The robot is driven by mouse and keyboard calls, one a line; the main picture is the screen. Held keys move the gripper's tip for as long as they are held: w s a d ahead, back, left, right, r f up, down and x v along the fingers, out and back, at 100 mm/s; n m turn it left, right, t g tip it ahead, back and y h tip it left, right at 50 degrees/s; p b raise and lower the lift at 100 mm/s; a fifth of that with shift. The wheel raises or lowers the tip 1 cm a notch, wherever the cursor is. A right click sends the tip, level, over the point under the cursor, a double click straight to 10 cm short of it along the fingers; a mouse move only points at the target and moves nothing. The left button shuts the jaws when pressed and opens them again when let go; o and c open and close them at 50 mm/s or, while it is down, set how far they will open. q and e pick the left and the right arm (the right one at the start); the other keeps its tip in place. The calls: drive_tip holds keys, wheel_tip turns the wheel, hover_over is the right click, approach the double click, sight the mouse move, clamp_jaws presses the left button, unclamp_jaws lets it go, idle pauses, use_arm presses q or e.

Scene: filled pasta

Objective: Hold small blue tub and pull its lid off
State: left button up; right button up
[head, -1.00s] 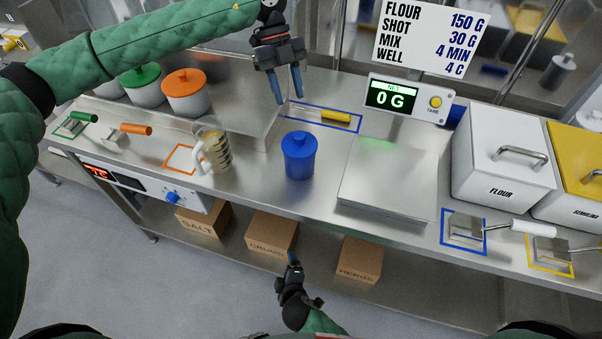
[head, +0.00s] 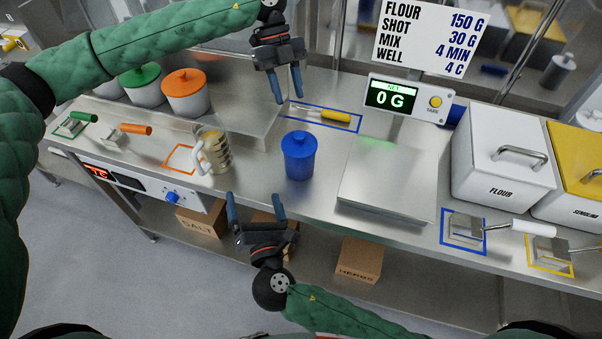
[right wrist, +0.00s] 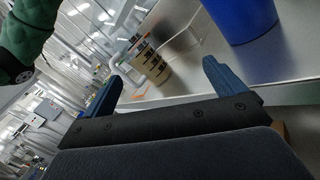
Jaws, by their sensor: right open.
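The small blue tub (head: 299,160) stands upright on the steel counter, with its blue lid (head: 299,141) on top. My left gripper (head: 287,98) is above and behind the tub, open and empty, fingers pointing down. My right gripper (head: 254,203) is in front of the counter edge, to the lower left of the tub, open and empty. In the right wrist view the tub (right wrist: 240,15) shows at the upper right, beyond the fingers of the right gripper (right wrist: 160,74). Neither gripper touches the tub.
A measuring jug (head: 217,152) stands left of the tub, and a flat scale plate (head: 388,183) lies to its right. A yellow-handled tool (head: 335,116) lies behind it. Orange-lidded (head: 186,92) and green-lidded (head: 143,88) tubs stand at the back left.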

sight(300, 165)
drive_tip(key=w+d+n+h, duration=0.1)
drive_tip(key=w+d, duration=0.2)
drive_tip(key=w+d+n+h, duration=0.1)
drive_tip(key=w+d, duration=0.2)
drive_tip(key=d, duration=0.1)
drive_tip(key=w+d+n+h, duration=0.1)
drive_tip(key=w+d+h, duration=0.1)
drive_tip(key=d, duration=0.1)
drive_tip(key=shift+w+d+f+n, duration=0.2)
drive_tip(key=shift+w+f+n, duration=0.05)
drive_tip(key=shift+w+n, duration=0.15)
drive_tip(key=shift+w+a, duration=0.15)
drive_tip(key=shift+w, duration=3.65)
drive_tip(key=c, duration=1.3)
